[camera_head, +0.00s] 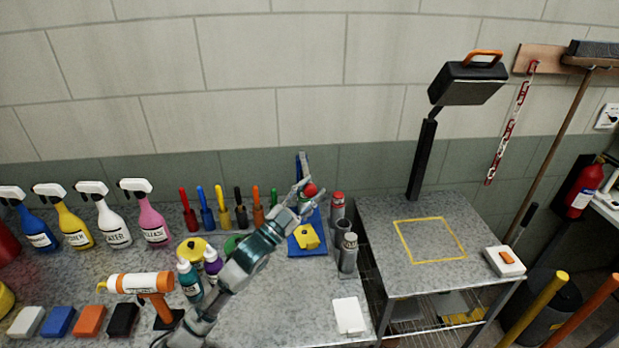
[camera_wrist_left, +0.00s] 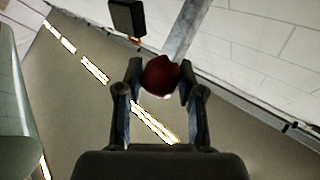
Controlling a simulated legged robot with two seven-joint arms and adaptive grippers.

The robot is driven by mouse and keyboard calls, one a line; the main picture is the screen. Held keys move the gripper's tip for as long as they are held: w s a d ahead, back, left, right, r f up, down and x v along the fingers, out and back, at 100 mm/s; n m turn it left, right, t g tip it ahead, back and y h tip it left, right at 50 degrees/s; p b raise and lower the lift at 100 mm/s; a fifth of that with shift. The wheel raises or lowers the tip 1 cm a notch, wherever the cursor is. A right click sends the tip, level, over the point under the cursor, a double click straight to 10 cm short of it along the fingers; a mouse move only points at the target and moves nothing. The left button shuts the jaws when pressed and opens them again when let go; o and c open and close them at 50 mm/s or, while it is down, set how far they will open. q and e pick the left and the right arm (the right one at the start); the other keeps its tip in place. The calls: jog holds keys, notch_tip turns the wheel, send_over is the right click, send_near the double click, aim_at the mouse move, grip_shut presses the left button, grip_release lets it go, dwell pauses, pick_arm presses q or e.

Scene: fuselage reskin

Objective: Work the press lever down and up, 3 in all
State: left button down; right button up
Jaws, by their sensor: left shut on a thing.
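The press stands on the workbench with a blue base (camera_head: 295,250) and a yellow piece (camera_head: 307,237) on it. Its lever ends in a red knob (camera_head: 310,190). My left gripper (camera_head: 306,188) is shut on the red knob, above the blue base. In the left wrist view the red knob (camera_wrist_left: 160,76) sits between the two fingers. The lever's arm is largely hidden by the gripper, so its exact angle is hard to tell. My right gripper is not in view.
Grey metal cylinders (camera_head: 348,254) stand close right of the press. Several coloured-handled tools (camera_head: 222,208) and spray bottles (camera_head: 150,215) stand to the left. A white block (camera_head: 349,316) lies in front. A side table (camera_head: 380,215) with a yellow-outlined square stands to the right.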

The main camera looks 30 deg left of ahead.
pick_arm(q)
jog(key=shift+s+d+f, duration=0.1)
jog(key=shift+f, duration=0.95)
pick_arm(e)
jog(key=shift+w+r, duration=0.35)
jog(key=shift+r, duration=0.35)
pick_arm(q)
jog(key=c, duration=0.8)
grip_release()
jog(key=shift+o, duration=0.2)
jog(key=shift+s, duration=0.15)
jog(key=v, duration=1.2)
